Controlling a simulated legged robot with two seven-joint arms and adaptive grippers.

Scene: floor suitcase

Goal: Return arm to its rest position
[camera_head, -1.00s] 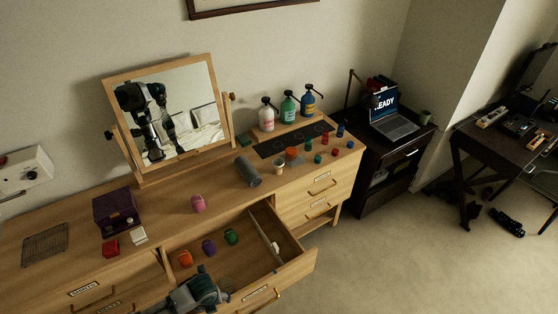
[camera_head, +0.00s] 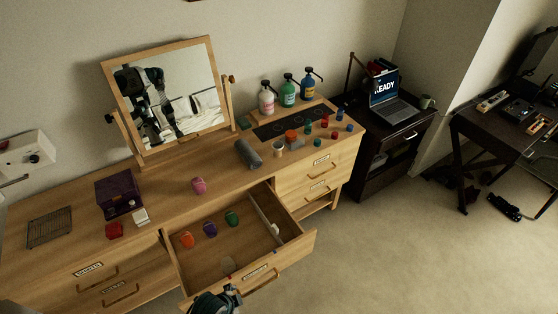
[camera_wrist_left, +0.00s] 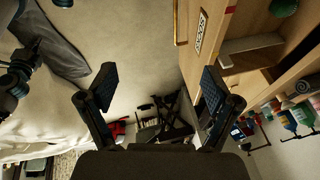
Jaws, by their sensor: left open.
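My left gripper (camera_head: 218,302) shows at the bottom edge of the head view, in front of the open drawer (camera_head: 309,240) and partly cut off. In the left wrist view my left gripper (camera_wrist_left: 158,85) has its two fingers spread wide with nothing between them. The wooden drawer front (camera_wrist_left: 225,20) is to the right of the fingers there. In the drawer stand an orange item (camera_head: 187,240), a purple item (camera_head: 210,229) and a green item (camera_head: 232,218). My right gripper is not in view.
A pink item (camera_head: 199,185), a purple box (camera_head: 118,192) and a grey cylinder (camera_head: 248,154) are on the dresser top. A tilting mirror (camera_head: 165,98) stands at the back. The open drawer juts into the room.

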